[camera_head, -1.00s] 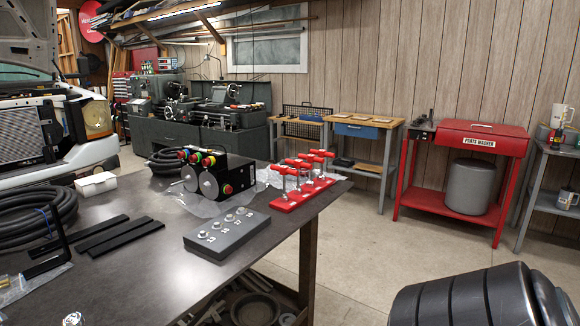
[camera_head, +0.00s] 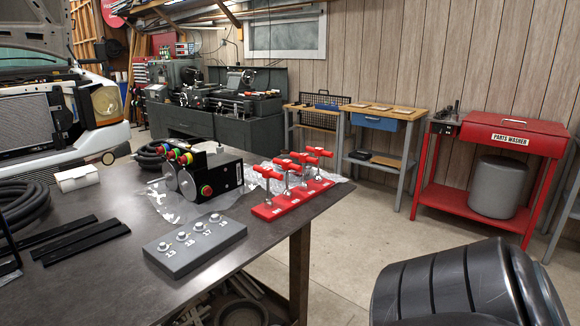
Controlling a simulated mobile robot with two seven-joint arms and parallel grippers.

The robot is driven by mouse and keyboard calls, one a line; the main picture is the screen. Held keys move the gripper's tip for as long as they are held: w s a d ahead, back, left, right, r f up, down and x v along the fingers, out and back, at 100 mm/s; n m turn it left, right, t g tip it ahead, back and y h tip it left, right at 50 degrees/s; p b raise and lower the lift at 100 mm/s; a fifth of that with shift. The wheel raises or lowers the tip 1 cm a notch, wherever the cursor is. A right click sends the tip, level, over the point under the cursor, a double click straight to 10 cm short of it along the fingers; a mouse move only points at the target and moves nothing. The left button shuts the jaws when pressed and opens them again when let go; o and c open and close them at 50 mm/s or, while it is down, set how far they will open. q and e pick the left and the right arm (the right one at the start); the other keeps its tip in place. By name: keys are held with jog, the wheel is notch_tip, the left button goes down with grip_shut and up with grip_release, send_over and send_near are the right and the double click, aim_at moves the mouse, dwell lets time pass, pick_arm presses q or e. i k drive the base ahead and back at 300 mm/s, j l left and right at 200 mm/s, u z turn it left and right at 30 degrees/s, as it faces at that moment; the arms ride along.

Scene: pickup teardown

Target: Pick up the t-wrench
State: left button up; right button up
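Several t-wrenches with red handles (camera_head: 300,158) stand upright in a row in a red holder (camera_head: 268,212) near the table's right edge. Their metal shafts go down into the holder. I cannot tell which one is the task's wrench. Neither of my grippers is in view. A thick black ribbed part, probably my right arm, fills the lower right corner, apart from the table and the wrenches.
The dark table (camera_head: 130,278) bears a grey numbered socket block (camera_head: 190,262), a black control box with coloured buttons (camera_head: 222,180), black strips (camera_head: 75,240) and a hose (camera_head: 22,208). A red parts washer (camera_head: 500,135) stands behind. Floor right of the table is clear.

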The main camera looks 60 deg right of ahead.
aim_at(288, 165)
jog(key=k+l, duration=0.1)
jog(key=l, duration=0.8)
jog(key=k+l, duration=0.15)
jog(key=l, duration=0.3)
jog(key=l+u, duration=0.1)
jog(key=l, duration=0.4)
jog(key=k, duration=0.05)
